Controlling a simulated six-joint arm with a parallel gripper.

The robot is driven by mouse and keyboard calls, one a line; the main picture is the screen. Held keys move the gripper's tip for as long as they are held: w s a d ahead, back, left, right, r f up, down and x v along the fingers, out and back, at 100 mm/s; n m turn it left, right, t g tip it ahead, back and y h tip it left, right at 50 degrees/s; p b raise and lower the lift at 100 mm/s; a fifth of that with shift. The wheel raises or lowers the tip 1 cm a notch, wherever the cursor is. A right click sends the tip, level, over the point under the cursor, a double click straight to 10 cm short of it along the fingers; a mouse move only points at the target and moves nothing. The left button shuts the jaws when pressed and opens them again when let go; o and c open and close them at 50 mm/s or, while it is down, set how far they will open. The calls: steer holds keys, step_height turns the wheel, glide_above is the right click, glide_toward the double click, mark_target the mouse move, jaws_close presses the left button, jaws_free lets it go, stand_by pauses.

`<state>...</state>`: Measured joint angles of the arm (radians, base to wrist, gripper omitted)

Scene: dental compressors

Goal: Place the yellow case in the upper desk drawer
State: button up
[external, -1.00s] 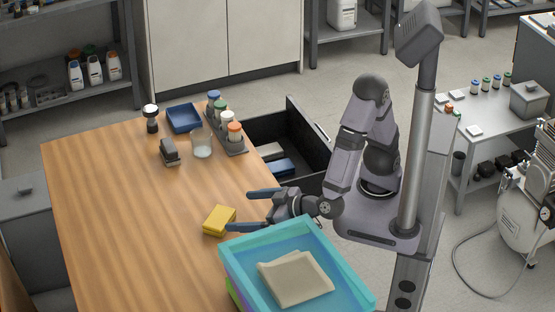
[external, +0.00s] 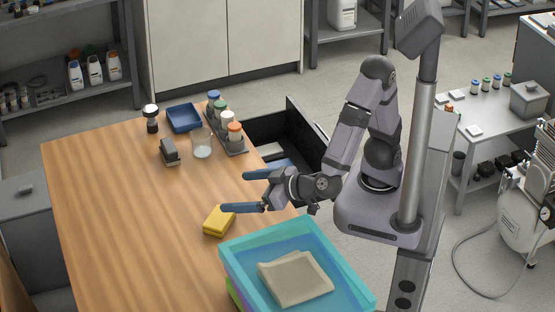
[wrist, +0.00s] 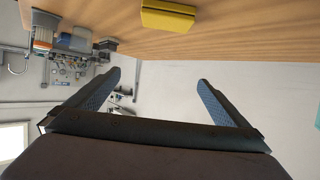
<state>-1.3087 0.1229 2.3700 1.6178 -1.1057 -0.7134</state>
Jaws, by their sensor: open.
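The yellow case (external: 219,221) lies on the wooden desk near its right edge, left of the teal tray. It also shows at the top of the wrist view (wrist: 168,17). My gripper (external: 236,190) is open and empty, just above and to the right of the case, apart from it. In the wrist view both blue-padded fingers (wrist: 158,82) are spread wide with nothing between them. The upper drawer (external: 291,131) is pulled out from the desk's right side, behind my gripper. Its dark inside holds a pale item; the rest is partly hidden by my arm.
A teal tray (external: 236,251) with a folded beige cloth (external: 295,279) stands at the desk's front right corner. A rack of bottles (external: 226,129), a glass (external: 201,143), a blue tray (external: 184,117) and a grey stapler-like item (external: 169,151) stand at the back. The desk's left is clear.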

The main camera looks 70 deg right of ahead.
step_height(320, 180, down, 9)
steer(key=shift+f+b, duration=0.15)
steer(key=shift+b, duration=0.8)
steer(key=shift+x, duration=3.75)
steer(key=c, duration=1.3)
steer(key=shift+o, duration=0.2)
step_height(320, 180, up, 10)
steer(key=p, duration=0.2)
step_height(320, 180, up, 8)
steer(key=p, duration=0.7)
glide_above(218, 220)
steer(key=shift+s+f, duration=0.2)
steer(key=shift+f, duration=0.05)
